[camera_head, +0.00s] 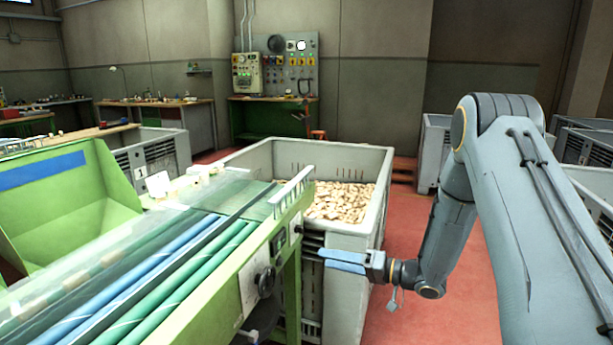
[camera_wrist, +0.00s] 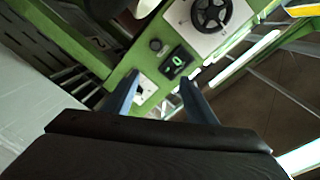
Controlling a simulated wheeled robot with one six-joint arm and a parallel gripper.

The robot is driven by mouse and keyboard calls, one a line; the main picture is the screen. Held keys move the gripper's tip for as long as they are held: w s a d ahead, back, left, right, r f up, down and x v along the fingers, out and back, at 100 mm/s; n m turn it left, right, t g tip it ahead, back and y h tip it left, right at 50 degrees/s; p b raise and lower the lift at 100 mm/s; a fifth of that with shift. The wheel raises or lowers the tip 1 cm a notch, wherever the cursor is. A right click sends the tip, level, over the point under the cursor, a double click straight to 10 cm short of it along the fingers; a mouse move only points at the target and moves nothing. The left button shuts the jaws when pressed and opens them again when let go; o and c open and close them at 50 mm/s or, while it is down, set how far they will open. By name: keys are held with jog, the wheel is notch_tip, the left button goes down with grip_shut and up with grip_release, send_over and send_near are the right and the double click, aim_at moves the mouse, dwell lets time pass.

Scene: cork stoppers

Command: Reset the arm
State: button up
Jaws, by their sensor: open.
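My gripper (camera_head: 345,262) is at the end of my grey-blue arm, in front of the near side of a grey crate (camera_head: 340,240) in the head view. Its blue fingers point left, towards the green machine (camera_head: 293,260). In the wrist view the two blue fingers of my gripper (camera_wrist: 157,92) are spread apart with nothing between them. Beyond them is the green machine's side panel (camera_wrist: 150,88) with a black handwheel and a small display. The grey crate holds many cork stoppers (camera_head: 340,200).
The machine's blue and green rollers (camera_head: 170,275) run across the lower left, beside a green hopper (camera_head: 70,200). More grey crates (camera_head: 432,150) stand behind my arm. Red floor (camera_head: 400,320) shows below my gripper. Workbenches (camera_head: 160,115) and a control panel (camera_head: 290,65) are along the back wall.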

jog(key=w+d+r+t+h+p, duration=0.1)
jog(key=w+d+r+t+h, duration=0.25)
jog(key=d+h, duration=0.35)
jog(key=s+d+r+m+g+h+p, duration=0.1)
jog(key=s+d+r+m+g+h, duration=0.1)
jog(key=s+d+h, duration=0.45)
jog(key=s+r+g+h, duration=0.1)
jog(key=s+g, duration=0.3)
jog(key=s, duration=1)
jog(key=s+a+r+g+h+p, duration=0.1)
jog(key=s+g, duration=0.3)
jog(key=s, duration=1.1)
jog(key=shift+s+a+r+g, duration=0.15)
jog(key=shift+a+r+g, duration=0.2)
jog(key=shift+r, duration=0.5)
